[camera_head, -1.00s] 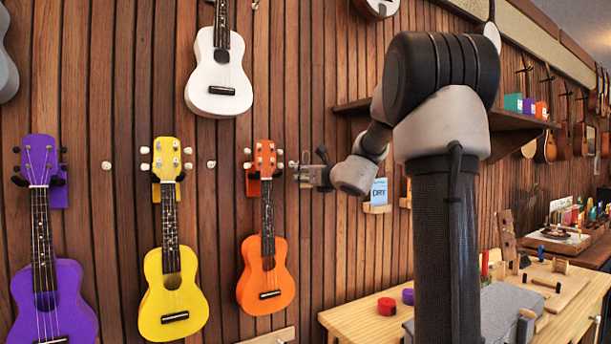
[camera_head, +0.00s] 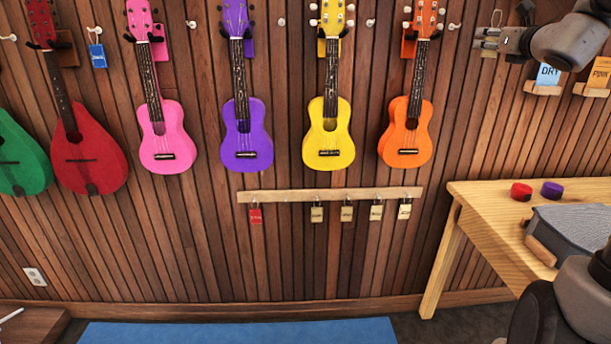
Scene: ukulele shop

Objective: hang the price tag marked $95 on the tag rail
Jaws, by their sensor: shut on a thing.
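The tag rail (camera_head: 290,195) is a pale wooden strip on the slatted wall, below the ukuleles. A red tag (camera_head: 256,215) hangs near its left end. Several beige tags (camera_head: 346,213) hang along its middle and right. Their markings are too small to read, so I cannot pick out a $95 tag. My gripper (camera_head: 483,42) is at the upper right, in front of the wall, above and right of the rail and well apart from it. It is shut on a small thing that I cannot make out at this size.
Pink, purple, yellow and orange ukuleles (camera_head: 406,135) hang above the rail. A blue tag (camera_head: 97,55) hangs from a wall peg at the left. A wooden workbench (camera_head: 480,215) with red and purple round items stands right of the rail. A blue mat (camera_head: 240,331) lies on the floor below.

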